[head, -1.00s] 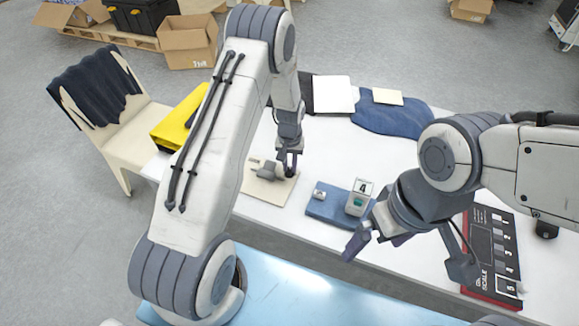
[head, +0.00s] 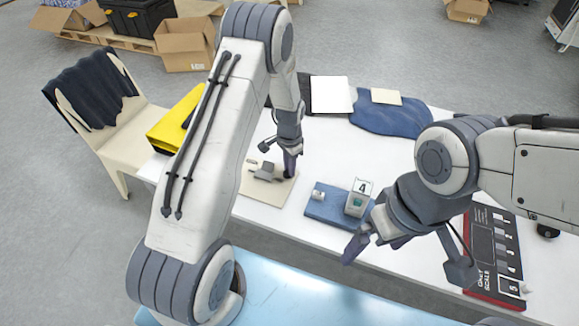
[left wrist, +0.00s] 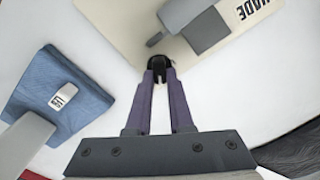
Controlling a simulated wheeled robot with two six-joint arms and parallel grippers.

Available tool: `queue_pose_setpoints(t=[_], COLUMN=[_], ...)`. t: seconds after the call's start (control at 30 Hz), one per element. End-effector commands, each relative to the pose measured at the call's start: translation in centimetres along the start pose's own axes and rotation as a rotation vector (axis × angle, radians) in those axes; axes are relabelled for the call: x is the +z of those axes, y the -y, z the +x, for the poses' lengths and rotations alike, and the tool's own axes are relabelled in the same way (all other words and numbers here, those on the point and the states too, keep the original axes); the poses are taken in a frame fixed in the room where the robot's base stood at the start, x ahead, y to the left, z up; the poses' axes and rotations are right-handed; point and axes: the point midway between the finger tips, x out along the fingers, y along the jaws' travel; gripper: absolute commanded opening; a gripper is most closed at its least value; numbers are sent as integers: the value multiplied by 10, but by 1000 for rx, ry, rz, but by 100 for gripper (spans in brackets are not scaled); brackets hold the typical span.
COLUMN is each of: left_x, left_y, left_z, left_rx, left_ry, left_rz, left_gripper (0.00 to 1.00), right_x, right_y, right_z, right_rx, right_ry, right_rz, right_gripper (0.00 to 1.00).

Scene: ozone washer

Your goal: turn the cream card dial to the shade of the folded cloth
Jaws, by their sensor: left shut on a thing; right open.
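The cream card (head: 252,191) lies flat on the white table, with a grey block and a small pale piece on it. In the left wrist view, the cream card (left wrist: 112,17) carries printed letters ending in "ADE" beside the grey block (left wrist: 205,30). My left gripper (head: 290,174) points down at the card's right edge. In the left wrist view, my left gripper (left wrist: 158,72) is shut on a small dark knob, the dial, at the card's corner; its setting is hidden. A blue cloth (head: 395,121) lies at the table's back. My right gripper (head: 376,247) is open and empty.
A blue card (head: 325,210) with a block marked 4 (head: 359,198) lies right of the cream card. A grey-scale board (head: 492,255) lies at right. A white pad (head: 331,95) and yellow object (head: 172,125) lie farther back. A chair (head: 130,150) stands at left.

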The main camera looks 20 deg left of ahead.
Motion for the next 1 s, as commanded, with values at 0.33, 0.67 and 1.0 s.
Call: queue_pose_setpoints(t=[0.33,0.67,1.0], left_x=[0,0,0], left_y=[0,0,0], left_z=[0,0,-1], left_rx=[0,0,0], left_ry=[0,0,0], left_rz=[54,54,53], left_gripper=[0,23,32], right_x=[0,0,0], right_y=[0,0,0], right_z=[1,1,1], right_rx=[0,0,0], right_ry=[0,0,0], right_rz=[0,0,0], right_gripper=[100,100,100])
